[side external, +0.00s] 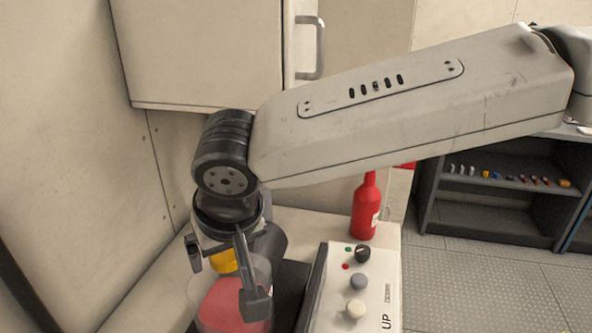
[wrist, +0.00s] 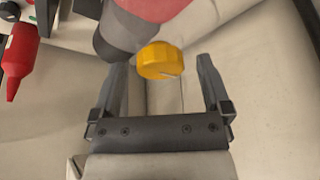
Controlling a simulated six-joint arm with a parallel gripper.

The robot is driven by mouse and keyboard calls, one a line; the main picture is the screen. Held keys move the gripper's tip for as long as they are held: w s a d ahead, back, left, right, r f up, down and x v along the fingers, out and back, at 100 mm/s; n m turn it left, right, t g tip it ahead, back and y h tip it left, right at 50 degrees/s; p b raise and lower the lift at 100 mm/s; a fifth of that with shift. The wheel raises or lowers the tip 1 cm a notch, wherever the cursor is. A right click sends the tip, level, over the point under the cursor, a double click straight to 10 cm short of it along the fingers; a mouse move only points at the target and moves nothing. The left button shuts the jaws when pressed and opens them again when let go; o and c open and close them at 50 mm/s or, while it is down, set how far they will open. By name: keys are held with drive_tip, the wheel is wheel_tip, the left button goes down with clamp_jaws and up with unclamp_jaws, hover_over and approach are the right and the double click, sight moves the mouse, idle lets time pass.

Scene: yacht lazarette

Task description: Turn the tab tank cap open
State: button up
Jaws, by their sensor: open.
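The yellow tank cap (side external: 224,262) sits at the top of a translucent tank with red contents (side external: 228,302). In the wrist view the cap (wrist: 160,58) shows a ribbed rim and a thin pale mark on its near side. My gripper (side external: 223,275) points down over the cap and is open, with one finger on each side. In the wrist view my gripper (wrist: 161,66) has the cap between its fingertips in the picture, with gaps on both sides. I see no contact. Part of the cap and tank is hidden behind a finger and the wrist in the side view.
A dark grey cylinder (side external: 268,246) stands close beside the tank. A control box with knobs (side external: 340,290) is to its right, and a red bottle (side external: 366,210) stands behind. A wall cabinet (side external: 200,50) hangs above, close to the arm.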

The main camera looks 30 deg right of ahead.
drive_tip(key=c, duration=1.3)
